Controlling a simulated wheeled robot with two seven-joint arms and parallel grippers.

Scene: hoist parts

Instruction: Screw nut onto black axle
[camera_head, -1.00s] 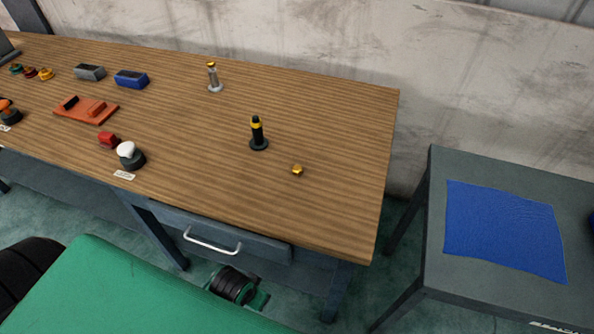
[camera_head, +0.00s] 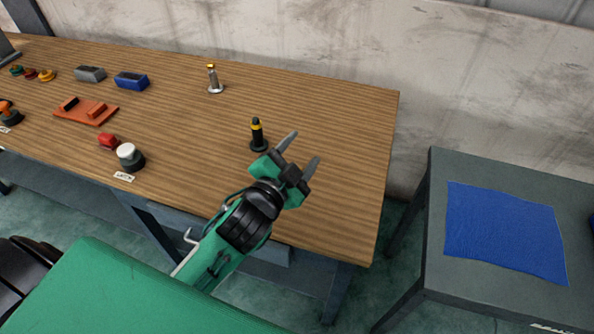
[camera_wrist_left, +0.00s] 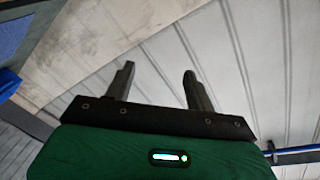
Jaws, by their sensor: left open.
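The black axle (camera_head: 258,137) stands upright on its round base on the wooden table, with a yellow band near its top. My left gripper (camera_head: 302,150) is open and empty, just right of the axle in the head view and apart from it in the picture. In the left wrist view its two fingers (camera_wrist_left: 158,82) are spread with nothing between them. My right gripper is not in view.
A white button (camera_head: 127,152), an orange plate (camera_head: 86,112) and a blue block (camera_head: 131,80) are to the left. A side table with a blue cloth (camera_head: 505,232) stands right.

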